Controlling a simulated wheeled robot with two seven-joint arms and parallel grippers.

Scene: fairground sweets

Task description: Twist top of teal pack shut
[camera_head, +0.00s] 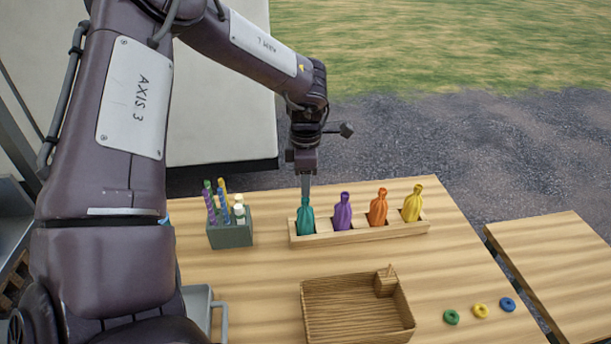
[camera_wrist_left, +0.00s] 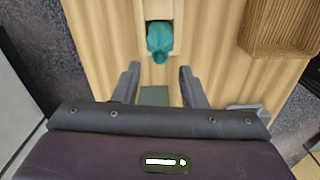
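The teal pack (camera_head: 305,218) stands upright in the leftmost slot of a wooden rack (camera_head: 365,233), with its narrowed top pointing up. My left gripper (camera_head: 306,192) points down just above that top, seen edge-on in the head view. In the left wrist view the fingers of this gripper (camera_wrist_left: 158,72) are spread apart with nothing between them. There the teal pack (camera_wrist_left: 160,38) lies just beyond the fingertips, roughly centred between them. Whether a finger touches it cannot be told. My right gripper is not in view.
Purple (camera_head: 342,213), orange (camera_head: 378,208) and yellow (camera_head: 412,204) packs stand right of the teal one. A grey-green box (camera_head: 230,236) of sticks stands left. A wooden tray (camera_head: 345,318) lies in front. Several coloured rings (camera_head: 480,311) lie front right.

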